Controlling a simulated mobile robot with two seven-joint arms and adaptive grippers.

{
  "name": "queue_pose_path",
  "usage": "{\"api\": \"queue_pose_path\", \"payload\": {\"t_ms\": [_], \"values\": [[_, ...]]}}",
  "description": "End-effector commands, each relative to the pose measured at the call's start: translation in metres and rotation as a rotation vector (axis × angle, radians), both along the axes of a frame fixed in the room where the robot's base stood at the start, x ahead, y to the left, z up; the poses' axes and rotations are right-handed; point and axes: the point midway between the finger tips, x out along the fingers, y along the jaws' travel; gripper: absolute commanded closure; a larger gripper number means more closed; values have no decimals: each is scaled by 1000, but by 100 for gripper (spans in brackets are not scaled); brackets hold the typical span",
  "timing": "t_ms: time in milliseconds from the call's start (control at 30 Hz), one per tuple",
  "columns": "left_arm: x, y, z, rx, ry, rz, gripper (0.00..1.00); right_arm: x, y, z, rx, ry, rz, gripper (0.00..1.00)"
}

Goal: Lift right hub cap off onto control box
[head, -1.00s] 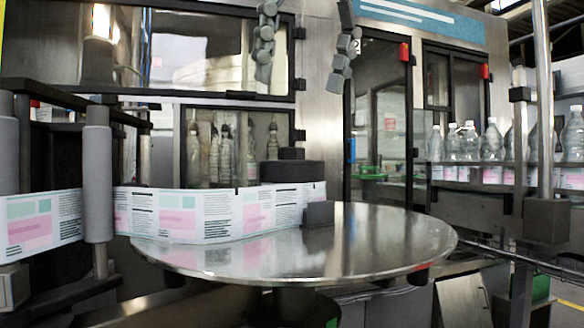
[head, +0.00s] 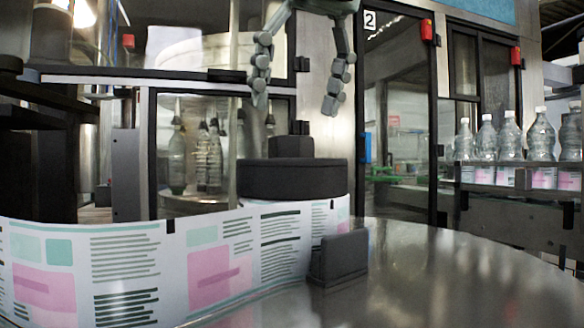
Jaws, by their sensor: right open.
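The right hub cap (head: 293,180) is a dark round disc with a smaller block-like knob (head: 291,147) on top. It sits at the far side of the shiny round table, behind the curved label strip. My right gripper (head: 296,108) hangs from the top of the head view, fingers pointing down and spread wide. It appears above the knob, apart from it and empty. I cannot make out a thing that is surely the control box. My left gripper is out of view.
The printed label strip (head: 110,272) curves across the left front. A dark block (head: 339,258) stands on the metal table (head: 430,280), whose right part is clear. Glass-doored cabinets stand behind. Several clear bottles (head: 510,137) line a shelf at the right.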

Motion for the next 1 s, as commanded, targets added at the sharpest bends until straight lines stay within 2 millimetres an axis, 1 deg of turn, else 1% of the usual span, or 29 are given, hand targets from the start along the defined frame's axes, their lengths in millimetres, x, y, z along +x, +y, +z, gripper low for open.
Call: {"api": "queue_pose_path", "payload": {"t_ms": [100, 200, 300, 400, 567, 733, 1000], "values": [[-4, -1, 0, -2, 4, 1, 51, 5, 0, -18, -2, 0, -1, 26], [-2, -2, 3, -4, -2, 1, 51, 10, 2, -31, -1, 1, -1, 26], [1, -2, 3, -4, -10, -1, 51, 13, 4, -40, 1, 0, -2, 26], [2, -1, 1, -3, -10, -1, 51, 15, 5, -43, 2, 0, -1, 26], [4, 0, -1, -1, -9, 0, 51, 15, 5, -43, 2, 0, -1, 26], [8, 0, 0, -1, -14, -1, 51, 15, 5, -43, 2, 0, -1, 45], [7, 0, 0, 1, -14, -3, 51, 15, 5, -43, 1, -1, -2, 79]]}}
